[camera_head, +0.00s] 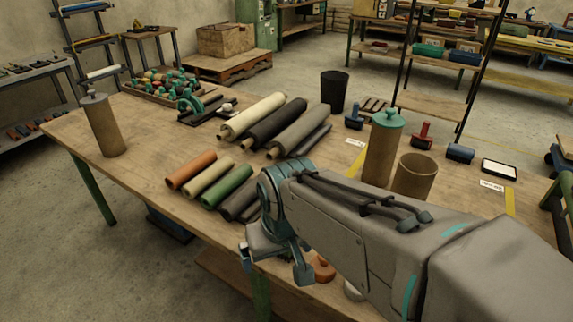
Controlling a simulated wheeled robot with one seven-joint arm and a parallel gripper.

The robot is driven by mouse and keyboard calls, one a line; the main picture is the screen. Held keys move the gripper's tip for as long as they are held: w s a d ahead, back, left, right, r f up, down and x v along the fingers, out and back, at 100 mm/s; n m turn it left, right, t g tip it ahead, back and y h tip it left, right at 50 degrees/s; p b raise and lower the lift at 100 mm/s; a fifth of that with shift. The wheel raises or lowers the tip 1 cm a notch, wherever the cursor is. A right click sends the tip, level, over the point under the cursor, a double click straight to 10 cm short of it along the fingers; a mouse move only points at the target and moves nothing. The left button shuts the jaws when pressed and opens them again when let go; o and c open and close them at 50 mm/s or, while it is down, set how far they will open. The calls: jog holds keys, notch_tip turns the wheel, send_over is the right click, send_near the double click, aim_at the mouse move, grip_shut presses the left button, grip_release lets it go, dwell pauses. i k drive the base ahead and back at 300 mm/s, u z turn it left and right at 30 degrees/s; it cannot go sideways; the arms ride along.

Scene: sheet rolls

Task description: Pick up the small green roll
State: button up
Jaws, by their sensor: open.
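The small green roll (228,186) lies on the wooden table (150,180) in the head view. It is in a row of small rolls, between a tan roll (209,178) on its left and a dark roll (240,199) on its right. My gripper (275,268) is open and empty, with its fingers pointing down near the table's front edge. It is nearer to me than the green roll and to its right, apart from it. My arm covers part of the dark roll and the table's right front.
An orange roll (191,170) lies left of the tan one. Larger cream (252,116), black (275,124) and grey (299,131) rolls lie behind. Tall brown canisters stand at the left (102,126) and right (382,150). Table space left of the orange roll is clear.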

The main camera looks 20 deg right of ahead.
aim_at(216, 195)
jog(key=u, duration=1.35)
jog(key=i, duration=1.45)
jog(key=z, duration=0.1)
